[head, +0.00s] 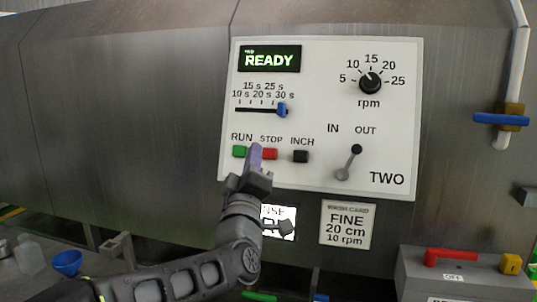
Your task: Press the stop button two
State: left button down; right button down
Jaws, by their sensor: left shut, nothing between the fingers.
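The white control panel (210,0) is not certain at its edges, but its face marked TWO (386,179) fills the upper middle of the head view. Its red STOP button (271,154) sits between the green RUN button (239,151) and the black INCH button (300,156). My left gripper (256,152) is shut and empty, with its purple-grey fingertips in front of the panel between the green and red buttons. They overlap the red button's left edge; I cannot tell whether they touch it. The display (269,59) reads READY.
The panel also has a blue slider (282,110), an rpm knob (370,83) and an IN/OUT lever (349,163). A grey box with a red handle (451,254) stands at lower right.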

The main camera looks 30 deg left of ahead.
aim_at(265, 157)
pick_arm(q)
jog(key=shift+w+a+f+b, duration=0.15)
jog(key=shift+w+a+f, duration=0.35)
jog(key=shift+w, duration=0.75)
jog(key=shift+w+a+f+b, duration=0.2)
jog(key=shift+w+a+f, duration=0.25)
jog(key=shift+w, duration=0.85)
jog(key=shift+w+a+f+b, duration=0.15)
jog(key=shift+w+a+f, duration=0.35)
jog(key=shift+w, duration=0.75)
jog(key=shift+d, duration=0.1)
jog(key=shift+w+f+b, duration=0.2)
jog(key=shift+w+b, duration=0.05)
jog(key=shift+b, duration=0.25)
jog(key=shift+w, duration=0.15)
